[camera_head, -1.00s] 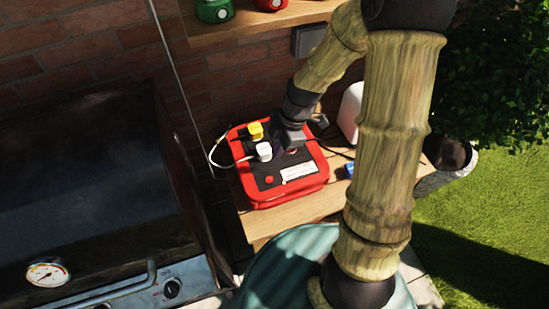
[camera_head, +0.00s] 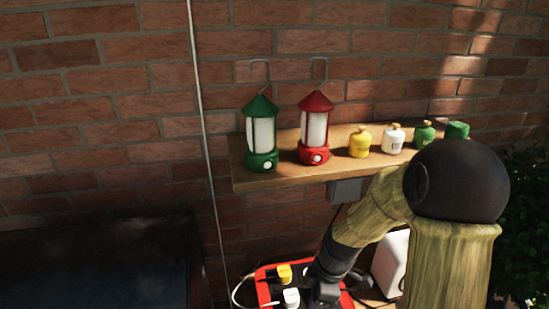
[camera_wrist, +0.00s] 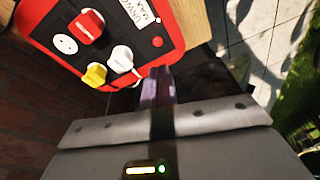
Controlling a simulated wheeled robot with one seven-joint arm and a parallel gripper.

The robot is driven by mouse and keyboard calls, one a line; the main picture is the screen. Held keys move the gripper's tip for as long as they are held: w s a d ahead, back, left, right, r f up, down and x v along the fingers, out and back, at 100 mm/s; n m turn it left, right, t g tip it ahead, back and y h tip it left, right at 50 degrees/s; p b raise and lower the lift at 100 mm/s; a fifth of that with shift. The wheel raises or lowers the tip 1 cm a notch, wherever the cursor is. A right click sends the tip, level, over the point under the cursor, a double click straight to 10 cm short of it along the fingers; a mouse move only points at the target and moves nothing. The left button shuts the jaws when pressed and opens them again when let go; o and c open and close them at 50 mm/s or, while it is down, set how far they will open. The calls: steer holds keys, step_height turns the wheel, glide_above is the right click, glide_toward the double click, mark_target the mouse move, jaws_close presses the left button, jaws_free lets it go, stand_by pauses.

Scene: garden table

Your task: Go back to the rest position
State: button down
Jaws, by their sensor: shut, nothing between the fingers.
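My gripper (camera_wrist: 157,88) is shut and empty in the wrist view, its fingertips just off the edge of a red box with a black top panel (camera_wrist: 20,12). A red plug (camera_wrist: 88,26), a white plug (camera_wrist: 121,58) and a yellow plug (camera_wrist: 97,75) sit on the panel. In the head view, my gripper (camera_head: 325,292) is low in the picture, in front of part of the red box (camera_head: 262,272). The yellow plug (camera_head: 284,273) and white plug (camera_head: 291,297) show there. The red plug does not show in the head view.
A wooden shelf (camera_head: 240,178) on the brick wall holds a green lantern (camera_head: 262,135), a red lantern (camera_head: 315,130) and several small canisters (camera_head: 393,140). A dark grill (camera_head: 95,260) stands at left. A grey wall box (camera_head: 345,190) is below the shelf.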

steer(key=s+d+r+m+t+h, duration=0.2)
steer(key=s+d+r+m, duration=0.3)
steer(key=m, duration=1.2)
steer(key=shift+s+r+t, duration=0.4)
steer(key=shift+s+r, duration=0.45)
steer(key=shift+s, duration=0.05)
